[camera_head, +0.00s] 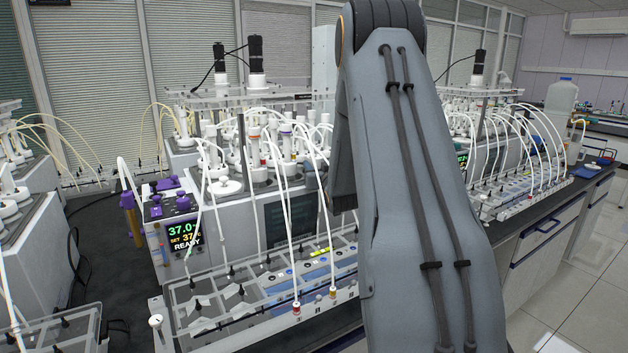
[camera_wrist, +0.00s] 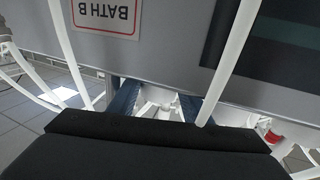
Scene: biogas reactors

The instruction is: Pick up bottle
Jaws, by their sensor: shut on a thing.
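In the wrist view, my gripper (camera_wrist: 156,105) shows its dark body along the bottom and two blue-grey fingers pointing away from it. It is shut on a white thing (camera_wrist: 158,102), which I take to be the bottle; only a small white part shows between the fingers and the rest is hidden. In the head view my grey arm fills the middle right, and it hides the gripper and whatever it holds. Several white-capped bottles with tubes stand on the bath behind the arm; I cannot tell them apart.
The bath's grey front with a "BATH B" label (camera_wrist: 105,14) is close to my gripper, and white tubes hang beside it. A tube rack (camera_head: 255,290) stands in front of the display (camera_head: 183,233). A large jug (camera_head: 560,103) is at the far right. Open floor (camera_head: 570,290) lies right.

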